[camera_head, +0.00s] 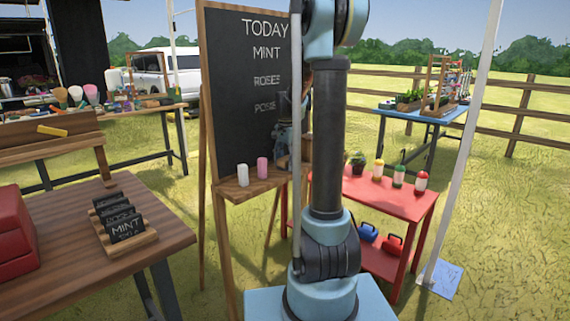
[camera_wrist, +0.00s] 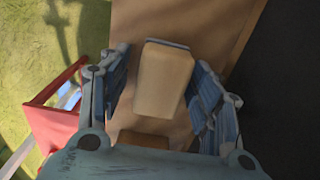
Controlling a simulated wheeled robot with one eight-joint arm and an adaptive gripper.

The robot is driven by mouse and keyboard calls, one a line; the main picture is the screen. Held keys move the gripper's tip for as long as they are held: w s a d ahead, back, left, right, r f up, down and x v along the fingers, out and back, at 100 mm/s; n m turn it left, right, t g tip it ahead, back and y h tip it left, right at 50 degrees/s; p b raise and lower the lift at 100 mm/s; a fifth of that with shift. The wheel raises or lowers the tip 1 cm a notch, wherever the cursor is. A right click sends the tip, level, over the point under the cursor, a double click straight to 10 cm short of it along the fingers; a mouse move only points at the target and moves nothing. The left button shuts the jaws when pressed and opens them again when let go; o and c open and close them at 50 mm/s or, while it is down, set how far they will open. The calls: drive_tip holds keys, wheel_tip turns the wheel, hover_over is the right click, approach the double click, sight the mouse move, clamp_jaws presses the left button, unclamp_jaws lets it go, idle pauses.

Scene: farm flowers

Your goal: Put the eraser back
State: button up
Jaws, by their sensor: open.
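The eraser (camera_wrist: 164,82), a tan block with a dark edge at its far end, lies between the fingers of my gripper (camera_wrist: 162,66) in the wrist view. My gripper is open, with a gap on each side of the block. Under it is the wooden ledge (camera_wrist: 200,25) of the chalkboard, whose dark face fills the right. In the head view the chalkboard (camera_head: 238,95) stands at the centre, and its ledge (camera_head: 228,190) shows left of my arm. My gripper (camera_head: 285,140) is mostly hidden behind my arm there, and I cannot make out the eraser.
A white chalk (camera_head: 243,174) and a pink chalk (camera_head: 262,168) stand on the ledge. A red table (camera_head: 405,204) with several bottles is right of my arm. A wooden table (camera_head: 165,240) with a sign rack (camera_head: 143,241) is at left. A white pole (camera_head: 468,140) stands at right.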

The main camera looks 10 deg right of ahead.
sight(286, 158)
drive_tip(key=shift+r, duration=0.15)
wheel_tip(286, 158, up, 11)
drive_tip(key=s+n, duration=0.3)
drive_tip(key=s, duration=0.7)
drive_tip(key=s+f+n+t, duration=0.1)
drive_tip(key=s+f+n, duration=0.3)
drive_tip(key=s+f, duration=0.5)
drive_tip(key=s+f+n+t, duration=0.1)
drive_tip(key=s+f+n, duration=0.3)
drive_tip(key=s+f, duration=0.5)
drive_tip(key=shift+s+a, duration=0.15)
drive_tip(key=shift+s, duration=3.25)
drive_tip(key=shift+f, duration=0.1)
